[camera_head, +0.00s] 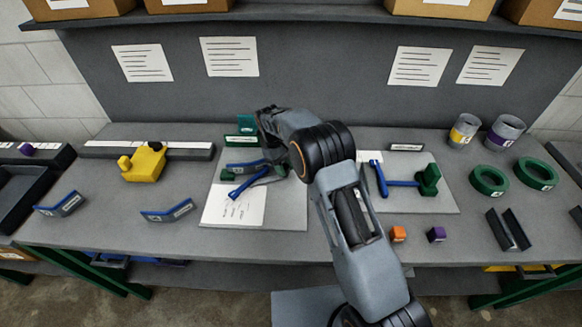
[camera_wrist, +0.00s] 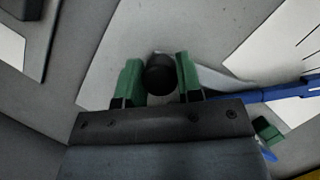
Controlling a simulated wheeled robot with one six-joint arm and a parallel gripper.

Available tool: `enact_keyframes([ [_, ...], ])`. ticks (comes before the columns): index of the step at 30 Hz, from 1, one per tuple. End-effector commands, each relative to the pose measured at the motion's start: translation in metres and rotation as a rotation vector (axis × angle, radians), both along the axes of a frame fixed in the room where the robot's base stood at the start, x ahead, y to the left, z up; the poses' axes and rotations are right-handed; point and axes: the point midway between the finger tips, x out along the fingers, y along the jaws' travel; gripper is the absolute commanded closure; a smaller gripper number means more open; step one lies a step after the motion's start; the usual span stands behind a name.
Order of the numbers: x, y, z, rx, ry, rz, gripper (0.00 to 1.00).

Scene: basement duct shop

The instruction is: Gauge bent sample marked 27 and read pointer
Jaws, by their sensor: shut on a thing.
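My gripper (camera_wrist: 160,78) has its two green fingers closed on a black round knob (camera_wrist: 160,75), seen in the wrist view. In the head view my arm hides most of this grip. The left gauge has a green block (camera_head: 247,124) and a blue arm (camera_head: 246,184) over a white sheet (camera_head: 226,207). A blue bent piece with a white label (camera_head: 243,166) lies at this gauge, partly behind my arm. Two more labelled bent samples (camera_head: 61,204) (camera_head: 168,211) lie at the left front. I cannot read a 27 on any label or the pointer's reading.
A second gauge with a green block (camera_head: 429,179) stands on the right plate. A yellow block (camera_head: 145,162) sits at a rail. The front left bench is partly clear.

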Motion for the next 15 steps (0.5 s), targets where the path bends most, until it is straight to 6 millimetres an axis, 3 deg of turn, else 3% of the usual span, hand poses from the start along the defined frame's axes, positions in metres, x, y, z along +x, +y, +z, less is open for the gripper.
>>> enact_keyframes([
  [10, 0.0019, 0.0009, 0.0013, 0.003, -0.008, 0.005, 1.0],
  [11, 0.002, 0.0008, 0.0013, 0.004, -0.008, 0.005, 0.65],
  [15, 0.0018, 0.0001, 0.0011, 0.003, -0.007, 0.003, 0.52],
])
